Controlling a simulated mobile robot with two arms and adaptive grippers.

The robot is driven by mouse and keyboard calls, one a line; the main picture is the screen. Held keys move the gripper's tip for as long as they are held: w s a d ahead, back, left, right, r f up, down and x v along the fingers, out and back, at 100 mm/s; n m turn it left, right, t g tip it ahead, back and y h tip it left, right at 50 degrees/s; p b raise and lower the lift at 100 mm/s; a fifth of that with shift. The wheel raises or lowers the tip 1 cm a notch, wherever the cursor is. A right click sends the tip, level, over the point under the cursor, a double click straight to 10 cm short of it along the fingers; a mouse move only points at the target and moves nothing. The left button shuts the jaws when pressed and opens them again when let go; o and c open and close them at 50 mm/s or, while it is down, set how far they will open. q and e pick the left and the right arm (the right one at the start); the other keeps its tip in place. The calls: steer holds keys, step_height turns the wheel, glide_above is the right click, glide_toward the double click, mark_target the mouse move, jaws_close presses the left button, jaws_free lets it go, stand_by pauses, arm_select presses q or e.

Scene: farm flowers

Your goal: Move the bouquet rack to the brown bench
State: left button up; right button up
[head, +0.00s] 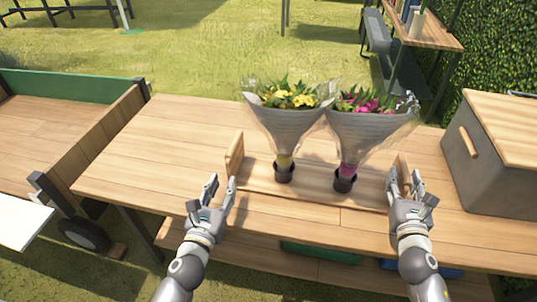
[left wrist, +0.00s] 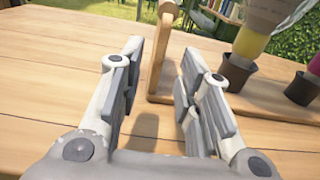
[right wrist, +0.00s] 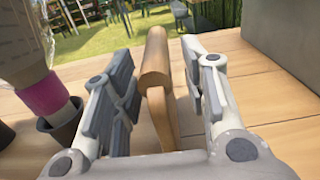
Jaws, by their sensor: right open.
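The bouquet rack (head: 312,192) is a low wooden tray with an upright handle at each end, on a light-brown plank table (head: 150,160). It holds a yellow bouquet (head: 285,115) and a pink bouquet (head: 365,125), both grey-wrapped and upright in dark cups. My left gripper (head: 223,187) is open at the left handle (left wrist: 160,55); the handle lies ahead, between the fingers' lines, not gripped. My right gripper (head: 406,182) is open at the right handle (right wrist: 155,75), which shows between its fingers; contact is unclear. I cannot tell which surface is the brown bench.
A grey box with a wooden lid (head: 500,150) stands right of the rack. A wooden cart (head: 60,125) with a green side is at the left. A shelf unit (head: 428,32) stands on the grass behind. The table's left part is clear.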

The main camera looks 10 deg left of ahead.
steer(key=s, duration=0.9)
steer(key=shift+s, duration=0.4)
